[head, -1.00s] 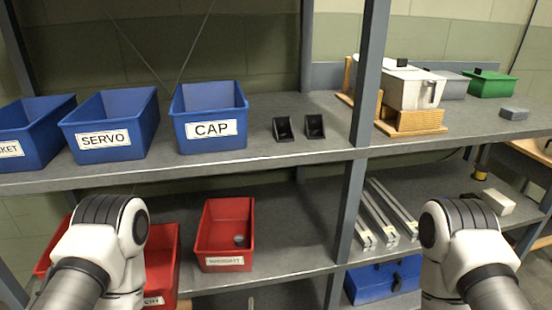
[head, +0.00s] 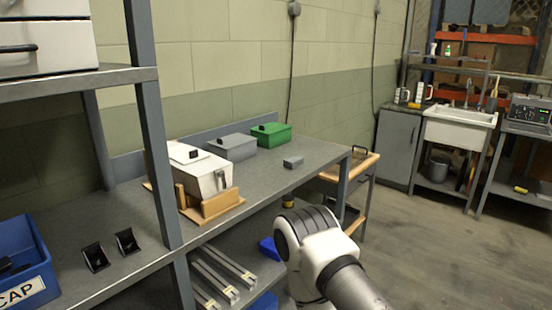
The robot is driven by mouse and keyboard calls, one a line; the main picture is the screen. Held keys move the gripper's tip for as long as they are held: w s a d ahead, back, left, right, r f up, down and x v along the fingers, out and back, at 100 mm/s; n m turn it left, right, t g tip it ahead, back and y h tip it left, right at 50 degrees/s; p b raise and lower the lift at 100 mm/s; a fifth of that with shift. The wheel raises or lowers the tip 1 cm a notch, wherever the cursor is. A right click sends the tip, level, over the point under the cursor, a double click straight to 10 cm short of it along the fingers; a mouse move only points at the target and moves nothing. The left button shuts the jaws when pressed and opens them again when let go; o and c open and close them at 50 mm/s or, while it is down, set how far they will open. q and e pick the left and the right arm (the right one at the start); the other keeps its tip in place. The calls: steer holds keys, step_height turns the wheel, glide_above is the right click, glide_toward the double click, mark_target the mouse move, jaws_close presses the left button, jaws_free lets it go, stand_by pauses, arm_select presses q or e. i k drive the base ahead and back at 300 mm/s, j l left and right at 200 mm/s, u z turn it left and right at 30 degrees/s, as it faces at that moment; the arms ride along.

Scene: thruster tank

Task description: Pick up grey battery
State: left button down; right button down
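A grey box with a black piece on top (head: 233,147) stands on the upper shelf, left of a green box (head: 272,135) of like shape. A small plain grey block (head: 293,162) lies on the shelf in front of the green box. I cannot tell for certain which grey thing is the battery. My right arm comes up from the bottom, in front of the shelf, and its gripper is out of sight. My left arm and gripper are not in view.
A white container on a wooden cradle (head: 222,203) stands left of the grey box. A shelf post (head: 155,150) rises at the left, near a blue CAP bin (head: 40,243). A wooden-topped cart (head: 362,168) stands beyond the shelf's right end. Open floor (head: 460,250) lies to the right.

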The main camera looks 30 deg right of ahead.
mark_target(294, 161)
steer(key=z, duration=1)
steer(key=i+l+u, duration=0.15)
steer(key=u, duration=0.2)
steer(key=i+l+u, duration=0.1)
steer(key=l+u, duration=0.25)
steer(key=i+l+u, duration=0.1)
steer(key=l, duration=0.5)
steer(key=i+l+u, duration=0.15)
steer(key=l, duration=0.45)
steer(key=i+l+u, duration=0.1)
steer(key=i+l, duration=0.15)
steer(key=l, duration=0.35)
steer(key=i+l+u, duration=0.1)
steer(key=l, duration=0.55)
steer(key=i+l+u, duration=0.15)
steer(key=l, duration=0.45)
steer(key=k, duration=0.05)
